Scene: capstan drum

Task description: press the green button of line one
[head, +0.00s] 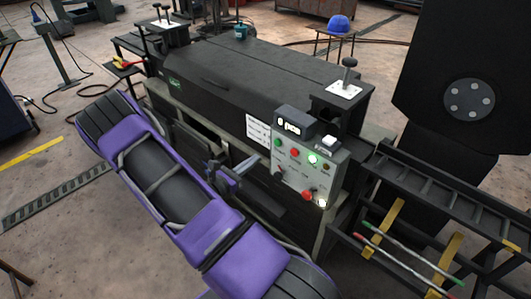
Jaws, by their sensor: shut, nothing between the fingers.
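A grey control panel (310,172) stands on the front right of a dark machine. Its upper row has a green button (278,142) at the left, a red button (294,152), a brightly lit green button (313,159) and a small brownish one (326,166). The labels are too small to read, so I cannot tell which green button is line one's. My gripper (248,164), at the end of my purple arm, is shut and empty. In the picture it is just left of the panel, lower than the left green button; its gap to the panel is unclear.
Lower on the panel are a red knob (307,195) and a lit white button (322,202). A display box (291,122) sits above the panel. The dark machine (240,85) fills the middle. A rack with rods (410,258) stands at the right.

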